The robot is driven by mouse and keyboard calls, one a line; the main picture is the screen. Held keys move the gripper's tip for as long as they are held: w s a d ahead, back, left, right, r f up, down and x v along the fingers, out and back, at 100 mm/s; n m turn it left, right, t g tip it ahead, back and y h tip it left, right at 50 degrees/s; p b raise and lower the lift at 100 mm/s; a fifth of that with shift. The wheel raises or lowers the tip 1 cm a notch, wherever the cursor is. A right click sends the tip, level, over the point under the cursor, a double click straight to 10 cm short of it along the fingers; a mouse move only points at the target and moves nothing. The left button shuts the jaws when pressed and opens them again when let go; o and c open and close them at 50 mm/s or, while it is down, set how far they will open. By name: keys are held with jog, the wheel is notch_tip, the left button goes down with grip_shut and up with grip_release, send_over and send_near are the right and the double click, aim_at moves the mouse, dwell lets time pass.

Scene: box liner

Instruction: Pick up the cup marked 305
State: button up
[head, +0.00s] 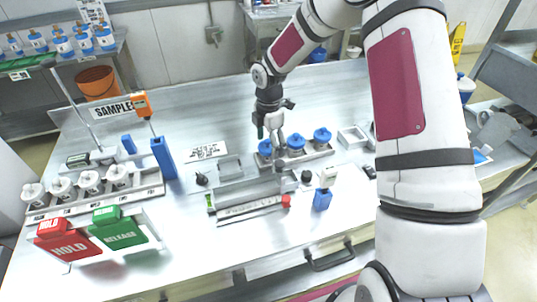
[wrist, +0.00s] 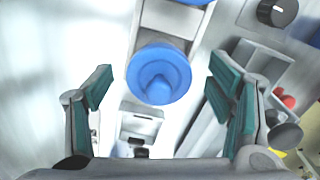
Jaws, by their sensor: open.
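Several blue-lidded cups stand in a row in a metal rack near the table's middle: a left one (head: 265,148), a middle one (head: 298,142) and a right one (head: 322,135). No number is readable on any, so I cannot tell which is marked 305. My gripper (head: 272,128) points down above the left end of this row. In the wrist view my gripper (wrist: 160,88) is open and empty, with a round blue lid (wrist: 160,75) between and below its fingers. Another blue lid (wrist: 193,1) is cut off at the top. The cup bodies are mostly hidden.
A grey block fixture (head: 232,167) and a red-ended rail (head: 250,208) lie in front of the row. A rack of white cups (head: 90,181) stands left, behind red (head: 68,240) and green (head: 120,232) signs.

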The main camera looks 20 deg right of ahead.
jog(key=shift+f, duration=0.65)
jog(key=c, duration=1.3)
